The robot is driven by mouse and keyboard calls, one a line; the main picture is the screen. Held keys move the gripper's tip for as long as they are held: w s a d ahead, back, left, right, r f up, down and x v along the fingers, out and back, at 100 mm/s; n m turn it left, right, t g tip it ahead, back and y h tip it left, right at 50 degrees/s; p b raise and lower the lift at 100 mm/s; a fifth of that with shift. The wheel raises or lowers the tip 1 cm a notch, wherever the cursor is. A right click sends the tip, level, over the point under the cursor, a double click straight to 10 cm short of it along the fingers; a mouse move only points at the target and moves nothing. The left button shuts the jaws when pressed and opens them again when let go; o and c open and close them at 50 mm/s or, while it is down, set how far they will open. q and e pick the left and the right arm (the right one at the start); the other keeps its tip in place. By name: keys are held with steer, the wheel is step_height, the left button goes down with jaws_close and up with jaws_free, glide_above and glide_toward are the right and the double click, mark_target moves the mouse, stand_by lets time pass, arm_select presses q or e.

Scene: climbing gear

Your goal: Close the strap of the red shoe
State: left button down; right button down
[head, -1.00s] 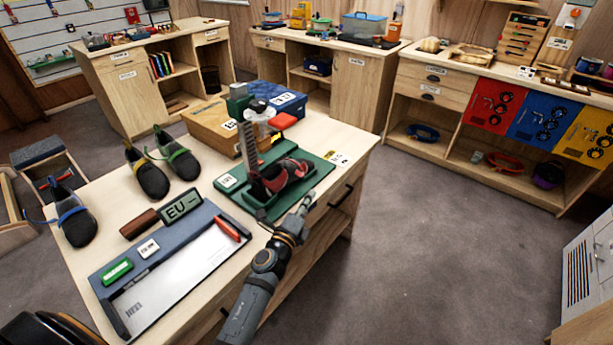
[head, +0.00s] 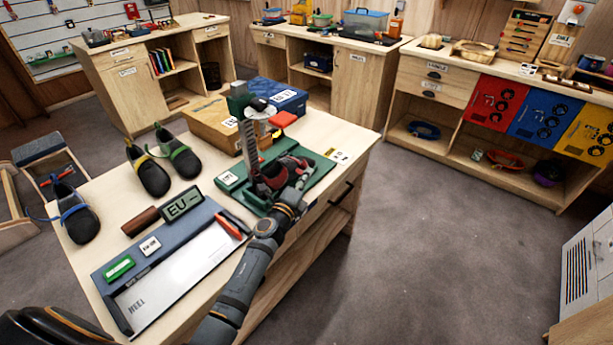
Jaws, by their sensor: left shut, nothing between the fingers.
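The red shoe (head: 271,177), red and black, sits on a green board (head: 318,178) near the right edge of the table. An upright ruler-like post (head: 249,140) stands at its left end. My left gripper (head: 301,181) is shut and empty, over the shoe's near right side in the picture. It covers part of the shoe. I cannot tell whether it touches the shoe. The strap is too small and too covered to make out, so its state is unclear. My right gripper is not in view.
Dark shoes with yellow (head: 148,172), green (head: 179,157) and blue (head: 77,217) straps stand at the table's left. A blue-and-white measuring board (head: 185,268) lies in front. Wooden (head: 208,120) and blue (head: 275,93) boxes stand behind the green board. Floor to the right is clear.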

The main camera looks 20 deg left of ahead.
arm_select(q)
steer(key=shift+r+n+p, duration=0.75)
steer(key=shift+n+p, duration=0.05)
steer(key=shift+p, duration=0.85)
step_height(320, 180, up, 3)
steer(key=n+g+p, duration=0.2)
steer(key=n+p, duration=0.4)
steer(key=p, duration=0.5)
glide_above(278, 165)
steer(key=d, duration=0.2)
steer(key=shift+s+d+f, duration=0.2)
steer(key=shift+s, duration=0.15)
steer(key=shift+w+a+f+b, duration=0.2)
steer(key=shift+a, duration=0.35)
steer(key=shift+w+a+f+b, duration=0.2)
steer(key=shift+a, duration=0.35)
steer(key=s+a+r, duration=0.1)
steer(key=s, duration=1)
steer(key=shift+s+a, duration=0.25)
steer(key=shift+s, duration=0.15)
